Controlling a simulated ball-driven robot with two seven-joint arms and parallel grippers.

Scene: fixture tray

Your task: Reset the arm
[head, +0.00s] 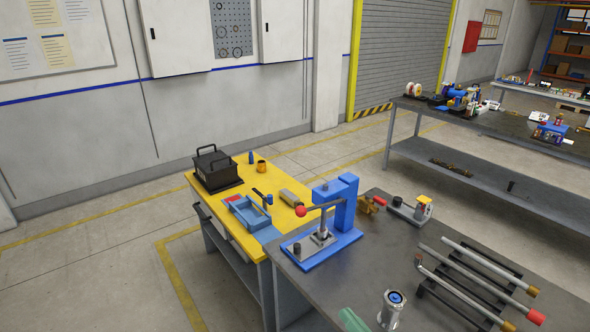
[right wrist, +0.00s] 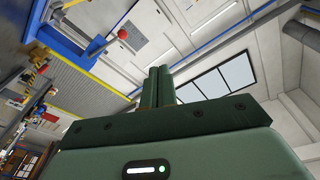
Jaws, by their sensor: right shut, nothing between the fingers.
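My right gripper (right wrist: 159,72) shows in the right wrist view, pointing upward with its two dark green fingers together and nothing between them. In the head view, a small green part of my right gripper (head: 352,320) shows at the bottom edge, over the front of the dark workbench (head: 345,282). My left gripper is not in view. The blue arbor press (head: 346,205) with its red-knobbed lever stands on the bench beyond my right gripper, apart from it. The press also shows tilted in the right wrist view (right wrist: 62,45).
A metal cylinder (head: 392,308) stands just right of my right gripper. Several rods lie on a black rack (head: 470,275) further right. The bench middle is mostly clear.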

